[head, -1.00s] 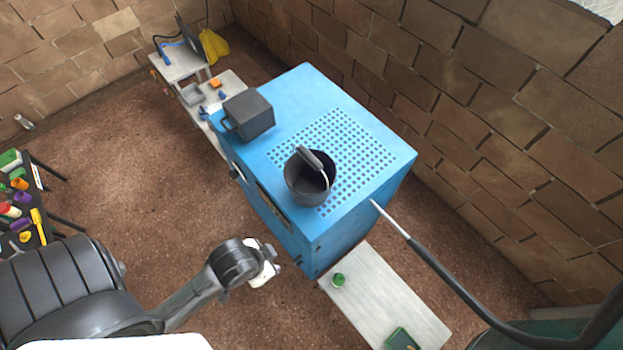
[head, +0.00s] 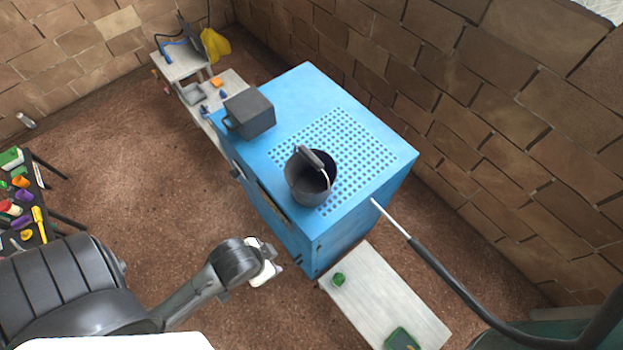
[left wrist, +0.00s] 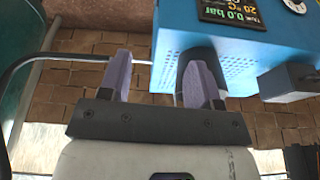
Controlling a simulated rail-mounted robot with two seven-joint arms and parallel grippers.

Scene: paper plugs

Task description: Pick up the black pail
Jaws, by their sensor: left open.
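The black pail (head: 309,182) stands upright on the blue cabinet's perforated top, its handle with a dark grip leaning over its rim. In the left wrist view the pail (left wrist: 198,56) shows as a dark shape against the cabinet, partly hidden behind one finger. My left gripper (head: 277,269) is beside the cabinet's front, apart from the pail and to its lower left in the head view. In the left wrist view my left gripper (left wrist: 159,82) has its two fingers spread, with nothing held between them. My right gripper is in neither view.
The blue cabinet (head: 305,95) also carries a dark grey box (head: 249,114). A dark bent rod (head: 455,280) with a bright tip reaches towards the cabinet's right side. A pale low table (head: 385,300) stands in front. Brick walls enclose the back and right.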

